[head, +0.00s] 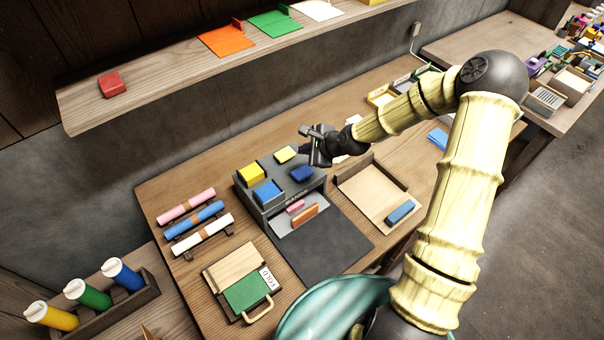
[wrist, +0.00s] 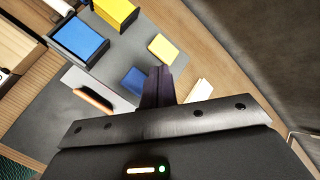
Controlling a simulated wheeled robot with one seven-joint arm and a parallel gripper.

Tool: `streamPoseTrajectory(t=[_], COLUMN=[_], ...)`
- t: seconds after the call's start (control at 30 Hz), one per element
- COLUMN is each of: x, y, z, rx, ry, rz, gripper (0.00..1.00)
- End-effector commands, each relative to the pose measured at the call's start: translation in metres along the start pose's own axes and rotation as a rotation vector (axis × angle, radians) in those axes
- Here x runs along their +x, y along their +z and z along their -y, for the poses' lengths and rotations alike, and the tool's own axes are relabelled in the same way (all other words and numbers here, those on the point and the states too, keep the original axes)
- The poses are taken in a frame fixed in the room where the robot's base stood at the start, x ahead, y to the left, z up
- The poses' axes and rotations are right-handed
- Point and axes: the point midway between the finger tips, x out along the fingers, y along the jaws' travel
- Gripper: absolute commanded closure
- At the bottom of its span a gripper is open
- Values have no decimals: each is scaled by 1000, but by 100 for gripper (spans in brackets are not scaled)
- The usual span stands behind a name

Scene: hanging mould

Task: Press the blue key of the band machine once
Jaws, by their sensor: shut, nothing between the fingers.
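The band machine (head: 280,204) is a dark grey box on the table in the head view. On its top are a flat blue key (head: 302,173) and a flat yellow key (head: 286,153), beside a blue block and a yellow block in dark holders. The blue key (wrist: 135,80) also shows in the wrist view, just left of the fingers and partly hidden. My gripper (head: 316,148) is shut and empty, at the machine's back right, close to the blue key. In the wrist view my gripper (wrist: 158,85) shows as dark fingers together. I cannot tell whether they touch the key.
The yellow block (head: 252,172) and blue block (head: 267,192) stand at the machine's left. A wooden tray (head: 372,197) with a blue piece is to the right. Rolled bands (head: 194,222) lie left. A green-and-wood folder (head: 243,285) lies in front. A shelf (head: 160,85) hangs behind.

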Motion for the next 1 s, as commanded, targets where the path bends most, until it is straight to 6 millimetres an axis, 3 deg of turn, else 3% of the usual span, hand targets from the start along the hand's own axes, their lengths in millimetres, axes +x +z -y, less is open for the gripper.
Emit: streamPoseTrajectory(t=[0.5,1.0], x=[43,50], y=[-31,-36], z=[-32,-36], rx=[0,-1], ry=[1,0], rz=[1,0], gripper=[100,100])
